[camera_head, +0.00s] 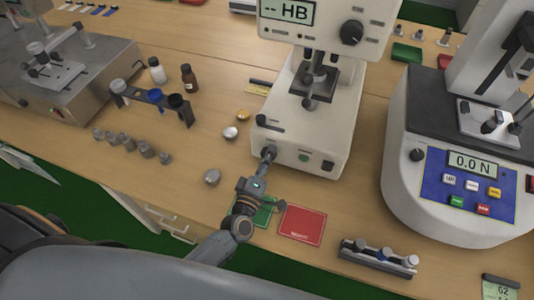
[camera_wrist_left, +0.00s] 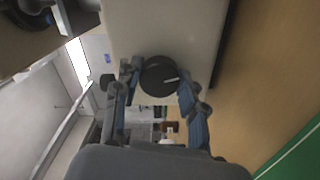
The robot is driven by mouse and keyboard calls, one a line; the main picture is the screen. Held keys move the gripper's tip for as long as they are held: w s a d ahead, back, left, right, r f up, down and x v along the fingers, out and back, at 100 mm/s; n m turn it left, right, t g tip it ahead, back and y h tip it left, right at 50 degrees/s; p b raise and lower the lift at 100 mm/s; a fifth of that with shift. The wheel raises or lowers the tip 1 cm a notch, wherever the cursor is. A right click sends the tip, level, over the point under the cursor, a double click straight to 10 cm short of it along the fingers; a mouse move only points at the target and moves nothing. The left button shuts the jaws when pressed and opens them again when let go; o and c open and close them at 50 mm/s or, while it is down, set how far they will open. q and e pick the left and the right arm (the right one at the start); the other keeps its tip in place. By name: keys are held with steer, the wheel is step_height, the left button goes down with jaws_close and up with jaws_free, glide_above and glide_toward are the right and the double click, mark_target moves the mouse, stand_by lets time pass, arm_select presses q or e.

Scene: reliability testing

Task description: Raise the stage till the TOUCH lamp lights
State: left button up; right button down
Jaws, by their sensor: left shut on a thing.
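The white hardness tester (camera_head: 305,130) stands on the bench with its display (camera_head: 288,13) reading "-- HB". Its small stage (camera_head: 312,101) sits under the head, on the machine's base. My left gripper (camera_head: 267,158) reaches from below to the lower left of the machine's front face. It is shut on a dark round knob, which shows between the fingers in the left wrist view (camera_wrist_left: 158,77) with a white mark on it. A green round button (camera_head: 304,157) is on the front face; I cannot read a TOUCH label or tell a lit lamp. My right gripper is out of view.
A force tester (camera_head: 440,200) reading 0.0 N stands to the right. A red mat (camera_head: 302,226) and a partly covered green mat (camera_head: 264,214) lie in front.

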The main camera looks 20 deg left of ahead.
arm_select(q)
steer(key=m+p, duration=0.1)
steer(key=m, duration=0.2)
steer(key=shift+m+p, duration=0.3)
steer(key=shift+f+m+p, duration=0.1)
steer(key=shift+m+p, duration=0.5)
steer(key=shift+m, duration=1.2)
steer(key=o, duration=1.1)
steer(key=shift+o, duration=0.2)
steer(key=shift+s, duration=0.15)
steer(key=shift+s, duration=0.35)
steer(key=s, duration=1.1)
steer(key=shift+a, duration=0.2)
